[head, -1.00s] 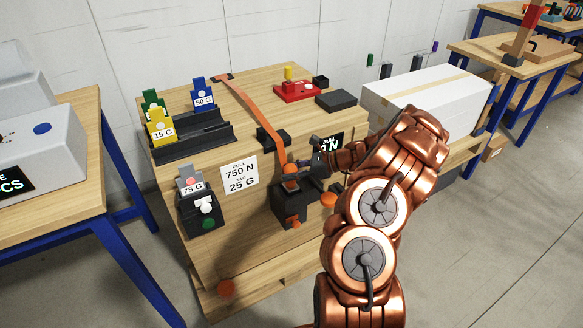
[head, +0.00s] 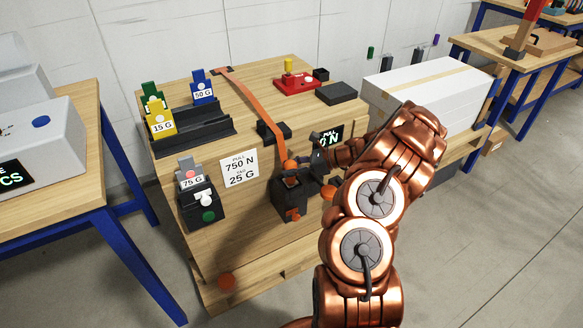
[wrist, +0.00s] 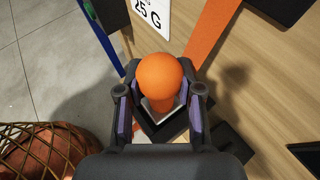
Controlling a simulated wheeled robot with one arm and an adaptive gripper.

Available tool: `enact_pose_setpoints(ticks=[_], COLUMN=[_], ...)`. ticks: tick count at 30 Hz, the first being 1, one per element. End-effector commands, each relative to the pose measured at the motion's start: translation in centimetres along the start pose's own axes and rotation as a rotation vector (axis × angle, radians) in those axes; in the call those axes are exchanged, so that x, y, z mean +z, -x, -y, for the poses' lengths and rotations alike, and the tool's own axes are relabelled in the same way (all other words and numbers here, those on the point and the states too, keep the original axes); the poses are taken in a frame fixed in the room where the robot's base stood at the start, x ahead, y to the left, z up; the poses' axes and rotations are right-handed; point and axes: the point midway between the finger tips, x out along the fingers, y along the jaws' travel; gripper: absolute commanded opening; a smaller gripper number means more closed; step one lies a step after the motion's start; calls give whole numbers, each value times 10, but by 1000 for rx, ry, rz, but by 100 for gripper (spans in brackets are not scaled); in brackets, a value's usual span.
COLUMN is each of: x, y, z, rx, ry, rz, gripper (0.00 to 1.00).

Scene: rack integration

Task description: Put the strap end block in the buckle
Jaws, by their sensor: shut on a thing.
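An orange strap (head: 247,97) runs over the wooden bench top and down past its front edge. At its lower end is the strap end block with a rounded orange knob (wrist: 160,76); the knob also shows in the head view (head: 289,164). My gripper (wrist: 160,100) is shut on the end block, with a purple-lined finger on either side. The black buckle (head: 290,200) is on the bench's front face, just below my gripper. In the wrist view a dark, square-edged part lies under the knob. Whether the block touches the buckle is hidden.
A second orange ball (head: 329,192) sits right of the buckle. A black box with coloured knobs (head: 201,208) and a white label (head: 239,168) are to the left. A black rack (head: 190,137) with coloured weight blocks stands on the bench top.

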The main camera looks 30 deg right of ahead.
Motion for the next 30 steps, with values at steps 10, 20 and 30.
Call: enact_pose_setpoints(ticks=[10, 20, 30], x=[-2, -2, -2], y=[-1, -1, 29], z=[0, 0, 0], rx=[0, 0, -2], ry=[0, 0, 1], rz=[0, 0, 1], gripper=[56, 65, 65])
